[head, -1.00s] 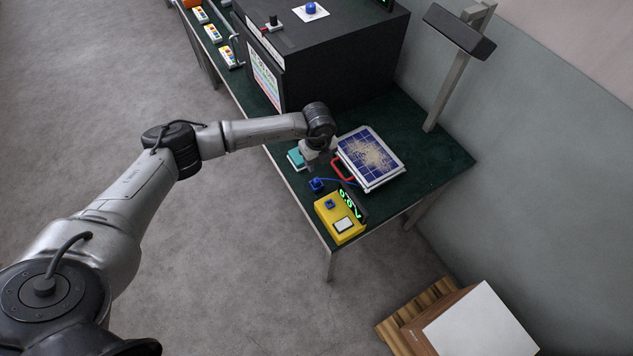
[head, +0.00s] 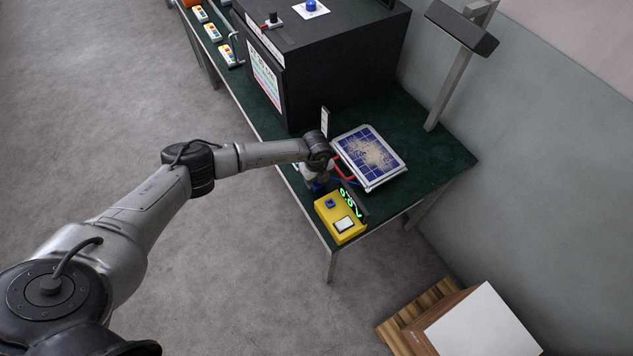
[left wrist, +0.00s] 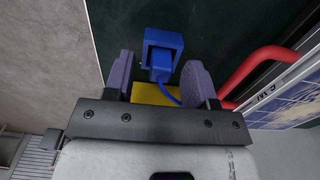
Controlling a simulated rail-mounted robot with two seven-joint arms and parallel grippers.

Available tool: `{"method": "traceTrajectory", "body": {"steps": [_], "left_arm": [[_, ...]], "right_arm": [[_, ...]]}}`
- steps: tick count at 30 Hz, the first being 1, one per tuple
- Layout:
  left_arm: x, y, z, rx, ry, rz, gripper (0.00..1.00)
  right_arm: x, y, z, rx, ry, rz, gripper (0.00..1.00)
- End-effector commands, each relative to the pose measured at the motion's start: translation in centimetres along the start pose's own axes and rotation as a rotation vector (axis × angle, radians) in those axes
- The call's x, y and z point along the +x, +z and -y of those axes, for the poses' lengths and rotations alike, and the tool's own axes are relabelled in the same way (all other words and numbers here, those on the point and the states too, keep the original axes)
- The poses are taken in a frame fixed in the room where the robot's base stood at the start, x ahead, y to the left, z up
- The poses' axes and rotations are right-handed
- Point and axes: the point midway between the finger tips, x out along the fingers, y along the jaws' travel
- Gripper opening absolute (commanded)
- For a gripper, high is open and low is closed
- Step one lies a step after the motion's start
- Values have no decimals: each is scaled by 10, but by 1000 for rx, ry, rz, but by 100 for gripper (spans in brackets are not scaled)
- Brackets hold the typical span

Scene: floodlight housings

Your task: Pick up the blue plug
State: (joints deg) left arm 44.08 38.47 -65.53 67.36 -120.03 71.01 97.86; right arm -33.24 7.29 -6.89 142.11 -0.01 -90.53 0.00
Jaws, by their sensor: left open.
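The blue plug (left wrist: 162,70) sits at a square blue holder (left wrist: 163,38) in the left wrist view, with a blue cable running down to the right. My left gripper (left wrist: 158,62) is open, with its purple fingers on either side of the plug; I cannot tell whether they touch it. In the head view my left gripper (head: 318,178) is over the table's near edge and largely hides the plug and holder. My right gripper is not in view.
A solar-panel floodlight (head: 368,157) with a red handle (left wrist: 262,68) lies close on the right. A black cabinet (head: 330,65) stands behind. A post (head: 455,85) rises at the back right.

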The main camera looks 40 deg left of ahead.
Motion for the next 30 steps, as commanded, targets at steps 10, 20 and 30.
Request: {"method": "traceTrajectory", "body": {"steps": [10, 20, 30], "left_arm": [[6, 0, 0, 0, -1, 1, 51], [6, 0, 0, 0, -1, 0, 20], [6, 0, 0, 0, -1, 0, 0]], "right_arm": [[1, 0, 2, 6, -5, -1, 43], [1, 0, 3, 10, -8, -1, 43], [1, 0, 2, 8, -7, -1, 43]]}}
